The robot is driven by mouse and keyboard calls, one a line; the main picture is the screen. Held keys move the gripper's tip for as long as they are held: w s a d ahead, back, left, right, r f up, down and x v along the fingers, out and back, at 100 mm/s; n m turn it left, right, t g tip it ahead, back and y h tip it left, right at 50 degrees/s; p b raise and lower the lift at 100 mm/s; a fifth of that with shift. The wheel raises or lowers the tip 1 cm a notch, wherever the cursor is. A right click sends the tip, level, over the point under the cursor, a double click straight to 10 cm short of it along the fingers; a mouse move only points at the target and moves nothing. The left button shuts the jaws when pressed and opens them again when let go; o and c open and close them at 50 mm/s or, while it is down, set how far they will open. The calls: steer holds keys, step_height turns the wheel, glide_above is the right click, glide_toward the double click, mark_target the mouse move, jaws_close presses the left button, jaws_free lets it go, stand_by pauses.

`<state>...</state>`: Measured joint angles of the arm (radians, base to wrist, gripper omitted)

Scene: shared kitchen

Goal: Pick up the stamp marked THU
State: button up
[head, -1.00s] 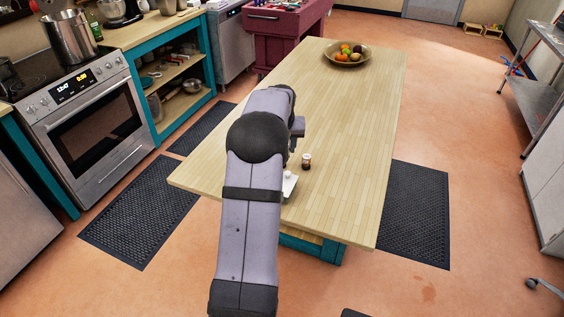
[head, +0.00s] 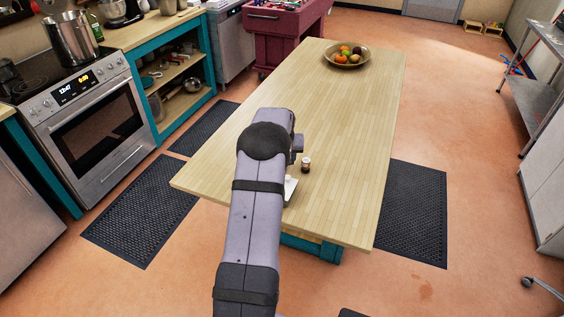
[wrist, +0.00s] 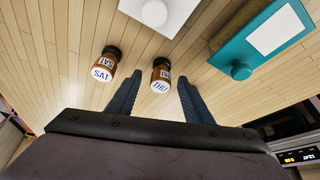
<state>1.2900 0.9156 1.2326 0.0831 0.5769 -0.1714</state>
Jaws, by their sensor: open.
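The stamp marked THU (wrist: 160,84) is a small brown piece with a black end and a white face with blue letters. In the wrist view it shows between the two dark fingertips of my gripper (wrist: 158,78), which is open and empty. Gaps show on both sides of it; I cannot tell its depth relative to the tips. A similar stamp marked SAT (wrist: 103,70) stands left of it, outside the left finger. In the head view one small brown stamp (head: 306,165) shows on the table, its marking unreadable. My arm hides the gripper's fingers there.
A white piece with a round knob (wrist: 165,10) and a teal piece with a white panel and teal knob (wrist: 275,32) lie near the stamps. A fruit bowl (head: 331,61) stands at the far end of the wooden table (head: 340,130). The table between is clear.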

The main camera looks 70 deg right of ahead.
steer(key=shift+w+d+f, duration=0.1)
steer(key=shift+d+f, duration=0.1)
steer(key=shift+f, duration=0.3)
steer(key=c, duration=1.2)
steer(key=shift+o, duration=0.2)
steer(key=shift+r, duration=0.1)
jaws_close()
